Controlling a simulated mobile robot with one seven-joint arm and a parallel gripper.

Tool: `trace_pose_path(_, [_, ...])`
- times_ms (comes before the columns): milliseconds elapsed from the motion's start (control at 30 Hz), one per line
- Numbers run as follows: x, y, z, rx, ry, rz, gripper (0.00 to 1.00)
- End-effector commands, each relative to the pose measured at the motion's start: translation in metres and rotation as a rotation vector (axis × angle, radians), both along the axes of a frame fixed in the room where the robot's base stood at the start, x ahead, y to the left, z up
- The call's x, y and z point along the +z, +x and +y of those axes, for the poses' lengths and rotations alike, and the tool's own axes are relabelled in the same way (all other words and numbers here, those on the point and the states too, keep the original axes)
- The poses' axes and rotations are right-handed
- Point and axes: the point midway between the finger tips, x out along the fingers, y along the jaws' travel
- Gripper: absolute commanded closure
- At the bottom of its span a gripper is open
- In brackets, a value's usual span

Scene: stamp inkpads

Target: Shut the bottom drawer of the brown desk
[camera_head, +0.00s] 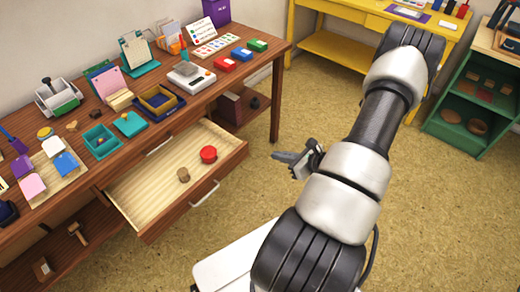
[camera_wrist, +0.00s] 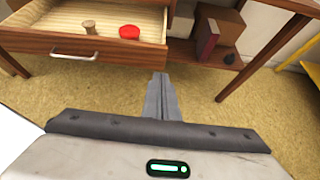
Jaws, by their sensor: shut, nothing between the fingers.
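The brown desk (camera_head: 262,55) stands along the wall at the left in the head view. Its drawer (camera_head: 160,228) is pulled out, with a pale wooden inside and a metal handle (camera_head: 205,194) on its front. A red round thing (camera_head: 208,154) and a small brown stamp (camera_head: 183,175) lie in the drawer. My gripper (camera_head: 276,156) is to the right of the open drawer, apart from it. In the wrist view my gripper (camera_wrist: 159,78) is shut and empty, with the drawer front (camera_wrist: 100,47) and handle (camera_wrist: 73,56) at the upper left.
A low desk shelf holds boxes (camera_wrist: 212,35). The desk leg (camera_head: 276,100) stands behind my gripper. A yellow table (camera_head: 335,50) and a green shelf (camera_head: 460,130) are at the back right.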

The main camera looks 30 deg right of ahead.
Motion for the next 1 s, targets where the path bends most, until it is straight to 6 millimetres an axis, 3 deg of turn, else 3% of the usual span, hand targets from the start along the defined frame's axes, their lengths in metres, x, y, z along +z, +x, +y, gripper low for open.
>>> trace_pose_path(500, [-0.050,0.081,0.029,0.009,-0.001,-0.001,1.00])
trace_pose_path(700, [-0.047,0.108,0.036,0.007,-0.002,-0.003,1.00])
trace_pose_path(1000, [-0.047,0.118,0.040,0.006,-0.002,-0.001,1.00])
